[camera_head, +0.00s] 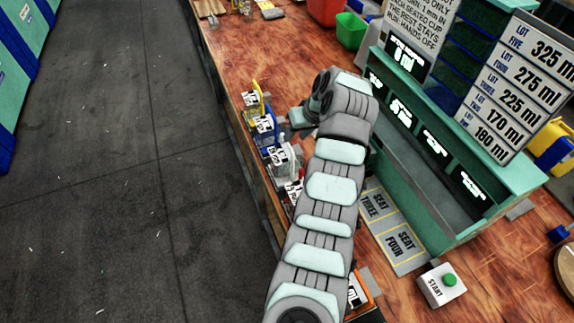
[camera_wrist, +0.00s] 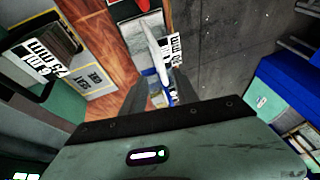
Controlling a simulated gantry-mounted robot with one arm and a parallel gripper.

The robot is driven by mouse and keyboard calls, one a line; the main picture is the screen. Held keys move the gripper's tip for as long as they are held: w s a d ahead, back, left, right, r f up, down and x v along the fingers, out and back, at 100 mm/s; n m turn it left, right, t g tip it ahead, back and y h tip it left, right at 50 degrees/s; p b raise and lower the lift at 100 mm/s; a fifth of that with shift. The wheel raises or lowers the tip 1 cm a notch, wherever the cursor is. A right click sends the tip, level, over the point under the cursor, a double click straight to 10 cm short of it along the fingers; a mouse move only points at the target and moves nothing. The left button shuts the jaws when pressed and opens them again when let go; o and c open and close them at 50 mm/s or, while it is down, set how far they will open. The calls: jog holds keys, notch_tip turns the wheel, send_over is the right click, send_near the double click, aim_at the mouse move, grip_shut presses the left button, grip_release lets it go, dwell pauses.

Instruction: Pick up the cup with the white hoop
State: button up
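The cup with the white hoop (camera_head: 280,155) stands in a row of cups along the left edge of the wooden table. In the wrist view a white curved strip (camera_wrist: 154,45), which looks like the white hoop, lies just beyond my gripper (camera_wrist: 160,80). My gripper's two dark fingers are apart, with a blue hooped part (camera_wrist: 163,75) showing between and beyond them. I see nothing held. Whether the fingers touch anything is unclear.
Neighbouring cups have a yellow hoop (camera_head: 256,92), a blue hoop (camera_head: 265,124) and a red hoop (camera_head: 293,188), standing close together. The green press (camera_head: 440,190) stands right of my arm. A start button box (camera_head: 443,284) sits in front. Open floor (camera_head: 110,160) lies left.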

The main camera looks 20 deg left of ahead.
aim_at(287, 159)
jog(key=x, duration=0.2)
jog(key=shift+a+f, duration=0.15)
jog(key=shift+f, duration=0.1)
jog(key=x, duration=0.2)
jog(key=shift+a+f, duration=0.3)
jog(key=shift+a, duration=0.1)
jog(key=shift+x, duration=0.95)
jog(key=shift+w, duration=0.15)
jog(key=shift+c, duration=0.2)
grip_shut()
